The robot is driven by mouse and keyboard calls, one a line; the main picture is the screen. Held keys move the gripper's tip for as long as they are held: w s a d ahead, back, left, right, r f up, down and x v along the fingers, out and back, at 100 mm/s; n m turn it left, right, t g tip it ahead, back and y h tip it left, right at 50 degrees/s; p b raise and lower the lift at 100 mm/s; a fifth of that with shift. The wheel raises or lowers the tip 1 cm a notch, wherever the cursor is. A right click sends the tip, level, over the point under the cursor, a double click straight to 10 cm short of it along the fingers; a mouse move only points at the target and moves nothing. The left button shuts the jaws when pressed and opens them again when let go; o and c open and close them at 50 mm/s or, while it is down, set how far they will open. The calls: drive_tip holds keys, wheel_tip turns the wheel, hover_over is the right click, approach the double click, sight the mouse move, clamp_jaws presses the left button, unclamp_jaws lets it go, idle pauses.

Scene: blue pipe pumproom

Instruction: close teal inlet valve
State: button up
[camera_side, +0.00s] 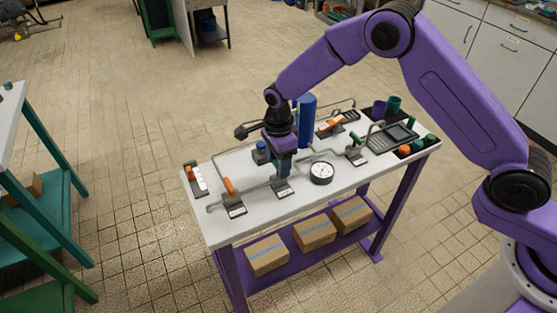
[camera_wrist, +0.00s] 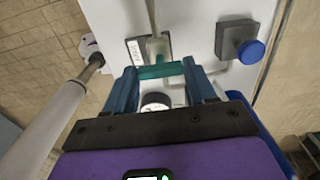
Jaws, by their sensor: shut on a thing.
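The teal valve handle (camera_wrist: 160,70) shows in the wrist view as a short bar lying across between my fingertips. A pale valve body (camera_wrist: 157,46) and a small label plate (camera_wrist: 134,50) sit just beyond it. My gripper (camera_wrist: 161,76) is shut on the teal handle, with one finger at each end of the bar. In the side view my gripper (camera_side: 284,172) points down over the near middle of the white bench top (camera_side: 255,212). The valve's label plate (camera_side: 285,190) shows there below the fingers; my gripper mostly hides the handle.
A round gauge (camera_side: 321,173) stands close to the right of my gripper. An orange-handled valve (camera_side: 229,187) is to the left, a green-handled valve (camera_side: 356,153) to the right. A blue cylinder (camera_side: 307,112) rises behind. A blue button (camera_wrist: 250,51) is nearby. Cardboard boxes (camera_side: 314,233) fill the lower shelf.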

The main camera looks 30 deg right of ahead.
idle(0.6)
drive_tip(key=o, duration=1)
drive_tip(key=shift+o, duration=0.2)
wheel_tip(320, 180, up, 18)
drive_tip(key=shift+f, duration=0.25)
